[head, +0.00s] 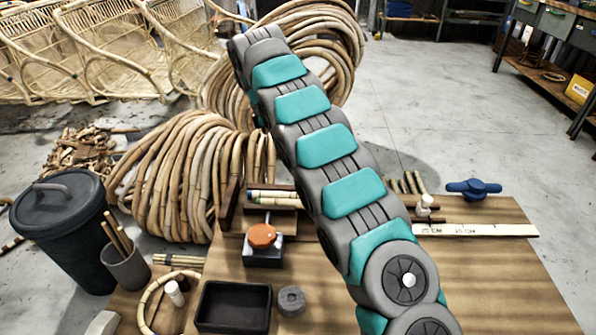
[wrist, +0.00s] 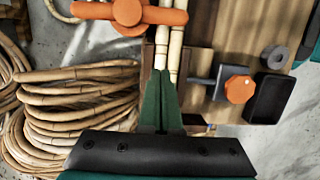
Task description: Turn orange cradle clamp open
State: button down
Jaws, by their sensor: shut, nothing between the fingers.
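In the wrist view, a wide orange two-winged handle with a round hub (wrist: 127,12) lies at the top, partly cut off by the frame edge. I take it as the orange cradle clamp's handle. Pale rattan poles (wrist: 176,45) run beside its right wing. My gripper (wrist: 160,72) has its green fingers together, empty, below the handle and apart from it in the picture. The fingertips overlap the lower ends of the poles; contact cannot be told. In the head view the winged orange handle and my gripper are not visible, and my arm covers part of the bench.
A small clamp with an orange knob (head: 262,236) stands on the wooden bench (head: 480,270), near a black tray (head: 233,307) and grey ring (head: 291,300). A blue winged handle (head: 473,187) is at right. Rattan coils (head: 185,180) and a dark bin (head: 70,230) stand left.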

jog(key=x, duration=0.9)
jog(key=shift+d+f, duration=0.15)
jog(key=shift+f, duration=0.1)
jog(key=d, duration=0.2)
jog(key=shift+d+f, duration=0.35)
jog(key=shift+d, duration=0.05)
jog(key=shift+d+f, duration=0.15)
jog(key=shift+d, duration=0.45)
